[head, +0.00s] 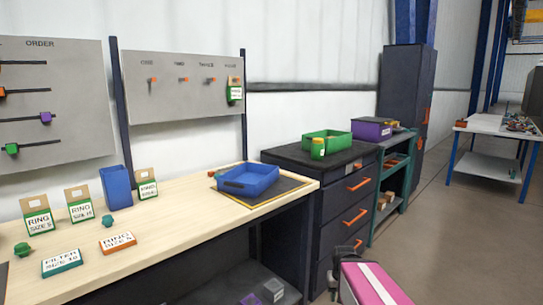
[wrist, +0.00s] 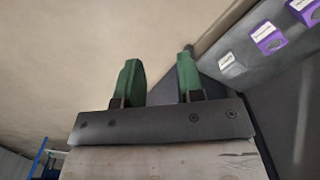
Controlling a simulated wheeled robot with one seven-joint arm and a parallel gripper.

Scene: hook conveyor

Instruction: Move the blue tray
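The blue tray (head: 248,180) sits on a dark mat (head: 285,190) at the right end of the wooden workbench in the head view. A small orange item shows at its far left rim. My gripper (wrist: 161,77) shows only in the wrist view. Its two green fingers stand apart with nothing visible between them, so it is open and empty. The blue tray is not in the wrist view, and the distance from my gripper to it cannot be told.
The workbench (head: 180,235) carries ring boxes (head: 81,203), a tall blue bin (head: 116,187) and flat labelled boxes (head: 118,243). Right of it stands a dark drawer cabinet (head: 318,220) with a green tray (head: 327,142). A pink-topped item (head: 372,284) stands in front. Floor at right is open.

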